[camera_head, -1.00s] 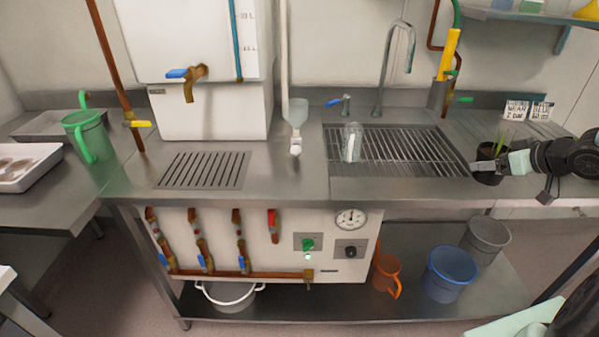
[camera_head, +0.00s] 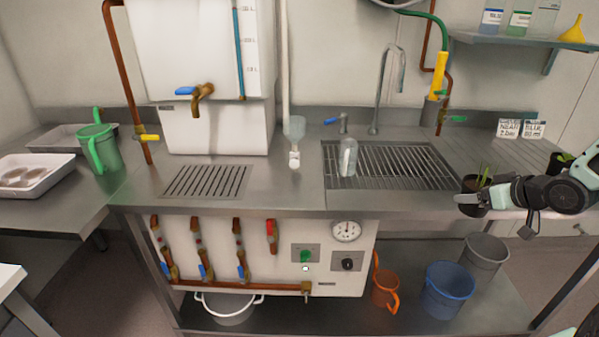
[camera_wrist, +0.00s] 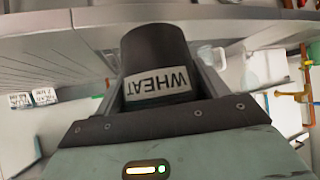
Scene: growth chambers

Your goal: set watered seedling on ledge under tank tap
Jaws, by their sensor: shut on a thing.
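My gripper (camera_head: 478,201) is at the right of the head view, shut on a dark pot (camera_head: 470,186) with thin green shoots. In the wrist view the pot (camera_wrist: 152,48) sits between the fingers, and its white label reads WHEAT, upside down. The pot is near the front edge of the counter, right of the sink grid. The white tank (camera_head: 190,45) stands at the back left with a brass, blue-handled tap (camera_head: 202,97). Below and in front of the tap is a slotted grate (camera_head: 207,182) with nothing on it.
A clear bottle (camera_head: 348,157) stands on the sink grid (camera_head: 410,168). A dispenser (camera_head: 295,135) stands between tank and sink. A green jug (camera_head: 98,148) is left of the tank.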

